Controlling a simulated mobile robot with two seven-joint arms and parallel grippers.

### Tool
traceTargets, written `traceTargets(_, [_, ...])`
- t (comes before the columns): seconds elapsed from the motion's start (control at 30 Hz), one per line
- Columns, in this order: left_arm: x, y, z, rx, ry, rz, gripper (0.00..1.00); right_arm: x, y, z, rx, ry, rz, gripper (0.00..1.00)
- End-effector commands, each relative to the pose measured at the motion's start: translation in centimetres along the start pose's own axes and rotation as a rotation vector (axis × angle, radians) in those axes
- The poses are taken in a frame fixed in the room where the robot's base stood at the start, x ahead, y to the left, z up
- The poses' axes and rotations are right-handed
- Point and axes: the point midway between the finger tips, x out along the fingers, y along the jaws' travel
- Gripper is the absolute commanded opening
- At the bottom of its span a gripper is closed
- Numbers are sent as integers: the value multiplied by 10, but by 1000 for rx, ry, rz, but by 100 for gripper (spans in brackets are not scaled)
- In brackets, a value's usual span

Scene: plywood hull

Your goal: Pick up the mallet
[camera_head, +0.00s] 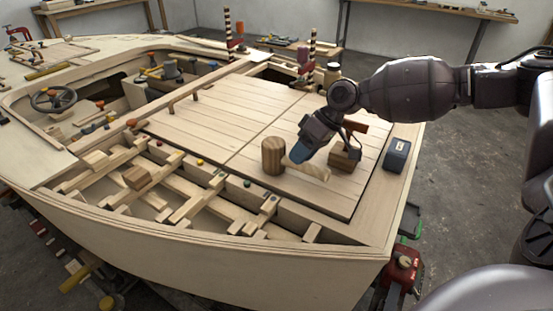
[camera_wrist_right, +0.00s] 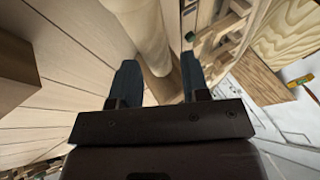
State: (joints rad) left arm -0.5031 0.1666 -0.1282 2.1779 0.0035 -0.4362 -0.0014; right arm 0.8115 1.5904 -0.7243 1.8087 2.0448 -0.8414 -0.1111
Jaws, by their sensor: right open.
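The mallet lies on the planked deck, with a dark brown striped cylindrical head (camera_head: 273,156) and a pale wooden handle (camera_head: 314,171) pointing right. My right gripper (camera_head: 298,153) is just above the handle, close to the head, with its blue fingers pointing down. In the right wrist view the open fingers (camera_wrist_right: 160,78) stand on either side of the line of the pale handle (camera_wrist_right: 143,28). The brown head (camera_wrist_right: 163,86) shows between and beyond the fingertips. I cannot tell whether the fingers touch the handle. My left gripper is not in view.
A brown wooden block (camera_head: 344,156) stands right of the mallet, close to my right wrist. A dark box (camera_head: 397,154) sits near the hull's right edge. Open framed bays (camera_head: 190,185) lie in front of the deck. The deck behind left (camera_head: 215,118) is mostly clear.

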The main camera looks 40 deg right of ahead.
Motion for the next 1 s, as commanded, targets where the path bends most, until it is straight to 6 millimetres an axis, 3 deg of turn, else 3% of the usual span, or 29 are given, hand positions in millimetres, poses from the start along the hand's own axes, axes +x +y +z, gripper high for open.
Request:
traceTargets(0.03, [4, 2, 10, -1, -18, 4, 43, 16, 5, 3, 4, -11, -3, 42])
traceTargets(0.2, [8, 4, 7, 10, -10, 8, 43, 34, 4, 2, 6, -8, -3, 42])
traceTargets(0.53, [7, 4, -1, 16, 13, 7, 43, 36, 2, 0, 2, -1, 0, 42])
traceTargets(0.57, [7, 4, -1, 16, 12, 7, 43, 36, 2, 0, 2, -1, 0, 41])
traceTargets(0.83, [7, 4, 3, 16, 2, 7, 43, 36, 2, 0, 2, 0, -1, 1])
traceTargets(1.0, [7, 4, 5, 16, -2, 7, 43, 36, 2, 0, 3, 0, -1, 1])
